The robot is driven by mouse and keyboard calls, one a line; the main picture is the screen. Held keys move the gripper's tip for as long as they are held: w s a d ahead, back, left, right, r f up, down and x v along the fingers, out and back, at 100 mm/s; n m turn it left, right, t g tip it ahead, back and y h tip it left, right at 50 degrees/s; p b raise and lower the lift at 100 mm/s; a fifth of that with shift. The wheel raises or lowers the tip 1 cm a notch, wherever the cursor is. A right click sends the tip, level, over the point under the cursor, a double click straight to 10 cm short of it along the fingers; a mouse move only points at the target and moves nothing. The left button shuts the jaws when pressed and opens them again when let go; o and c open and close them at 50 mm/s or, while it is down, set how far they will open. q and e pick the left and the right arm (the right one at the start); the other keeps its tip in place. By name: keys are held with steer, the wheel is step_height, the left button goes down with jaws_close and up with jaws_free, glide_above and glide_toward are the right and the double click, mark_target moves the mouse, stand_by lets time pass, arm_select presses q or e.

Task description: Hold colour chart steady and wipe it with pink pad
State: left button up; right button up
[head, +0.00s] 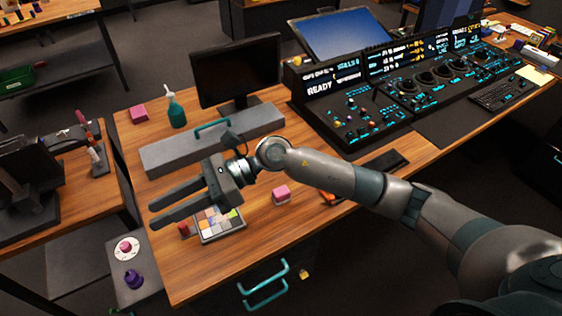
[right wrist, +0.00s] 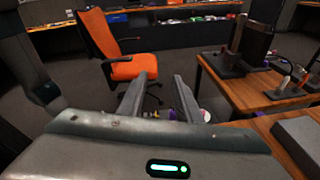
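The colour chart (head: 219,223), a small flat panel of coloured squares, lies on the wooden desk near its front edge. Its far part is hidden behind my right gripper. One pink pad (head: 281,193) lies on the desk to the right of the chart. A second pink block (head: 139,113) lies at the far left of the desk. My right gripper (head: 153,213) is above the desk by the chart, pointing left, with its fingers apart and nothing between them. Its parted fingers also show in the right wrist view (right wrist: 165,76). My left gripper is not in view.
A small red object (head: 183,229) stands by the chart's left edge. A grey case with a teal handle (head: 212,127), a green bottle (head: 175,108) and a monitor (head: 236,72) stand behind. A control console (head: 360,120) fills the right.

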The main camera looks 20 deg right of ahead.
steer(key=w+d+f+n+h, duration=0.3)
steer(key=d+f+h, duration=0.2)
steer(key=d+f, duration=0.15)
steer(key=w+d+f+n+t+h, duration=0.1)
steer(key=w+d+h, duration=0.3)
steer(key=d, duration=0.6)
steer(key=w+d+f+n+t+h, duration=0.1)
steer(key=w+d+h, duration=0.4)
steer(key=d, duration=0.6)
steer(key=shift+d+f+h, duration=0.15)
steer(key=shift+f+h, duration=0.1)
steer(key=shift+h, duration=0.45)
steer(key=shift+w, duration=0.1)
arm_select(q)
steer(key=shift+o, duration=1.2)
